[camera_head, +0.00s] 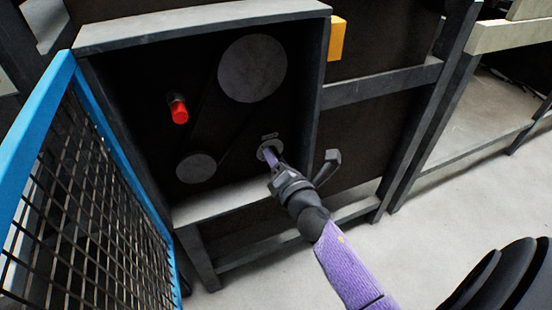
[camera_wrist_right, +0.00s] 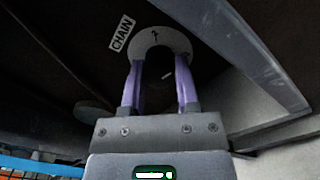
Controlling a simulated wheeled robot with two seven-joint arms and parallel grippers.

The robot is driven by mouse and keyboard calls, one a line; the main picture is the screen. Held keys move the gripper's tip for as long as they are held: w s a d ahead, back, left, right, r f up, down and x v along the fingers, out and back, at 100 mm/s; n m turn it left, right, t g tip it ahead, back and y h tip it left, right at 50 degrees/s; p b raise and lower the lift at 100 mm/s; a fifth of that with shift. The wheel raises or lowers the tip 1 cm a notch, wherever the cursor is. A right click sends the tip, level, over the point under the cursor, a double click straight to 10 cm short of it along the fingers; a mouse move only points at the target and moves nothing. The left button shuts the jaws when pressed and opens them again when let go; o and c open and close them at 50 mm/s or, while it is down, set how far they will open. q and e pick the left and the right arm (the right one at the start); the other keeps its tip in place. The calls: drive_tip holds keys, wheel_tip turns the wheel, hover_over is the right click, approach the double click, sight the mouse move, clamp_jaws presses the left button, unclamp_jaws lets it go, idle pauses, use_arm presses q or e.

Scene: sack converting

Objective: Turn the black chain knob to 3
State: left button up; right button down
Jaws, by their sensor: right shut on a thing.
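The black chain knob (camera_wrist_right: 156,74) sits between the two purple fingers of my right gripper (camera_wrist_right: 159,64) in the right wrist view. A short white mark shows on the knob's dark face. Behind it is a pale round dial plate (camera_wrist_right: 160,42) with a small dark mark; I cannot read it surely. A "CHAIN" label (camera_wrist_right: 122,33) is beside the plate. In the head view my right gripper (camera_head: 268,155) reaches the dial plate (camera_head: 270,148) on the dark panel and hides the knob. The right gripper is shut on the knob. My left gripper is not in view.
The panel is recessed in a grey-framed box (camera_head: 205,25). It carries a red button (camera_head: 179,109) and two grey discs (camera_head: 252,68) (camera_head: 196,168). A blue-framed mesh guard (camera_head: 85,205) stands open at left.

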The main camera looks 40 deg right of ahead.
drive_tip(key=m, duration=0.4)
drive_tip(key=shift+m, duration=0.4)
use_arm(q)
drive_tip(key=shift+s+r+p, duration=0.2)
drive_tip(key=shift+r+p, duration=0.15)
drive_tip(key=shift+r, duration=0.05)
use_arm(e)
drive_tip(key=shift+m, duration=0.6)
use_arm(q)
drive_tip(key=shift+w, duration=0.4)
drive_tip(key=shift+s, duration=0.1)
use_arm(e)
drive_tip(key=shift+f, duration=0.1)
drive_tip(key=c, duration=0.5)
unclamp_jaws()
drive_tip(key=shift+c, duration=0.2)
drive_tip(key=shift+o, duration=1)
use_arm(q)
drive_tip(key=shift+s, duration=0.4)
